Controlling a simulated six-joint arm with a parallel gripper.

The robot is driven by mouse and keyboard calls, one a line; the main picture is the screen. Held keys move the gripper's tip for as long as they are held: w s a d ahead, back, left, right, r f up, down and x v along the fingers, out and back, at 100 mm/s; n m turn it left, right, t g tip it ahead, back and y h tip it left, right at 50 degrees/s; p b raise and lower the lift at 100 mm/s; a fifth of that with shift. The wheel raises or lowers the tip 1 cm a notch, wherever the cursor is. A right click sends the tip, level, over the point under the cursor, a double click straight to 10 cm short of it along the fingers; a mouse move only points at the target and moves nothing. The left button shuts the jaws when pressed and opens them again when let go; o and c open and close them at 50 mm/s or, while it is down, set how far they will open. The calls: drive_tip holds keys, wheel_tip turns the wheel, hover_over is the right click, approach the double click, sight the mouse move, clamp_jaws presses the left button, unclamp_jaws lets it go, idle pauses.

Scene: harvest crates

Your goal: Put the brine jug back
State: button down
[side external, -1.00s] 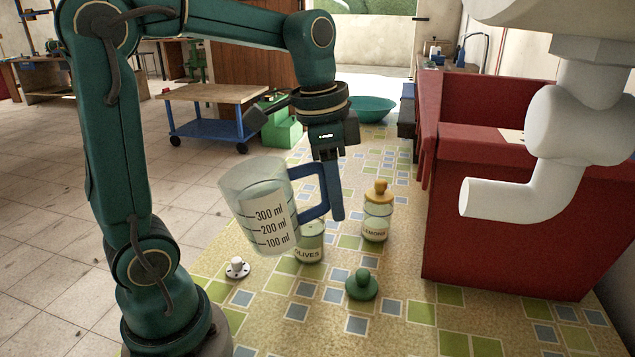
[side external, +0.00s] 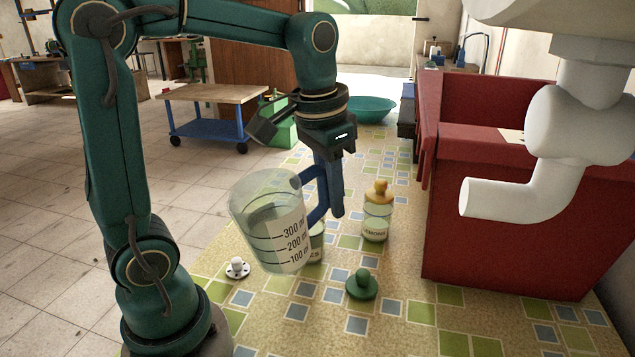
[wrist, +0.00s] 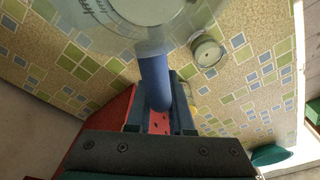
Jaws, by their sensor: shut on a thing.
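The brine jug (side external: 270,236) is a clear measuring jug with black ml marks and a blue handle (side external: 313,190). It is held in the air, tilted in the side view, and seems to hold pale liquid. My gripper (side external: 335,205) is shut on the handle; the wrist view shows the blue handle (wrist: 154,80) between the fingers and the jug (wrist: 150,22) beyond. The olives jar (side external: 317,245) is mostly hidden behind the jug in the side view; its round top (wrist: 207,52) shows in the wrist view.
The lemons jar (side external: 376,222) with a yellow lid stands right of my gripper. A green knobbed lid (side external: 362,285) and a small white knobbed piece (side external: 237,268) lie on the tiled surface. A red bench-like block (side external: 500,220) and white pipe (side external: 520,195) are at the right.

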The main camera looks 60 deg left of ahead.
drive_tip(key=s+a+f+m+g, duration=0.1)
drive_tip(key=s+a+f+m, duration=0.15)
drive_tip(key=a+m, duration=0.65)
drive_tip(key=s+a+f+m+g, duration=0.1)
drive_tip(key=a+f+m, duration=0.2)
drive_tip(key=a, duration=1.1)
drive_tip(key=w+d+f, duration=0.1)
drive_tip(key=w+f, duration=0.1)
drive_tip(key=w, duration=0.1)
drive_tip(key=w+d+f, duration=0.2)
drive_tip(key=w, duration=0.1)
drive_tip(key=w+d+f, duration=0.2)
drive_tip(key=w, duration=0.2)
drive_tip(key=shift+f, duration=2.05)
